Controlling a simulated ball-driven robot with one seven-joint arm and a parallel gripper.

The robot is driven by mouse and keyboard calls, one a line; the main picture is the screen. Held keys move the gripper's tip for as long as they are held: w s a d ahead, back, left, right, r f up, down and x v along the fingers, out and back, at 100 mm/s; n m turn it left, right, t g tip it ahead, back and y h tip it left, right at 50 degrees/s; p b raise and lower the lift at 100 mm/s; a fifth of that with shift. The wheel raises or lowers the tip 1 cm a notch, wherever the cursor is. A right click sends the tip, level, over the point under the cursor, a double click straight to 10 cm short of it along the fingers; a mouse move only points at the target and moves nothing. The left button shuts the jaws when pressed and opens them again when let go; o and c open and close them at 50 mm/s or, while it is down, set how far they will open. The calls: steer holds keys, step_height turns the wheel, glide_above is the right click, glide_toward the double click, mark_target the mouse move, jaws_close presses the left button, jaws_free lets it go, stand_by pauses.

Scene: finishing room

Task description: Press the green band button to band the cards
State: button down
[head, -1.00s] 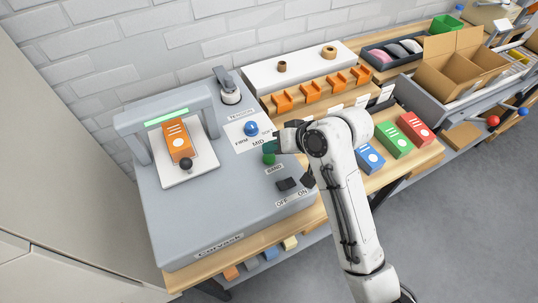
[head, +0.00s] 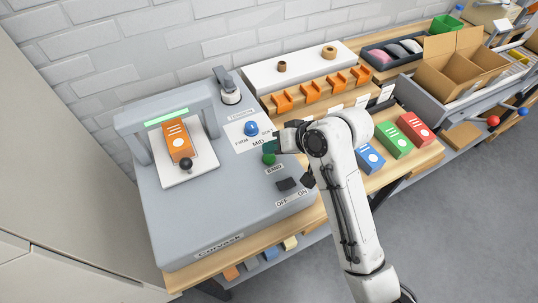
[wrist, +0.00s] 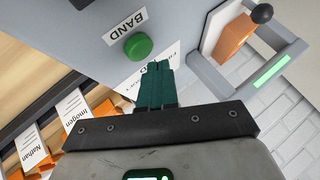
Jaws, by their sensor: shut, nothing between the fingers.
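The green band button (head: 269,158) is a round knob on the top of the grey banding machine (head: 220,205), beside the BAND label. It shows clear of my gripper in the wrist view (wrist: 138,46). My gripper (wrist: 155,66) has dark green fingers, shut and empty, with the tips a little to the right of the button in that view. In the head view my gripper (head: 270,146) is just behind the button, partly covered by my wrist. An orange card stack (head: 179,141) with white marks stands on the white plate (head: 203,160) under the arch with a lit green strip.
The blue tension knob (head: 251,128) and the dark OFF/ON switch (head: 286,184) are close to the button. A black-knobbed lever (head: 185,164) stands before the cards. Blue, green and red stacks lie right of my arm. Orange holders (head: 310,92) stand behind.

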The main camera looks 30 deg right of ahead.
mark_target(273, 158)
steer(key=shift+f, duration=0.15)
steer(key=shift+f, duration=0.25)
steer(key=shift+f, duration=0.55)
stand_by(0.9)
stand_by(0.3)
steer(key=shift+r+p, duration=0.95)
steer(key=shift+p, duration=0.2)
steer(key=shift+r, duration=0.1)
step_height(273, 158, up, 5)
steer(key=p, duration=0.5)
stand_by(0.3)
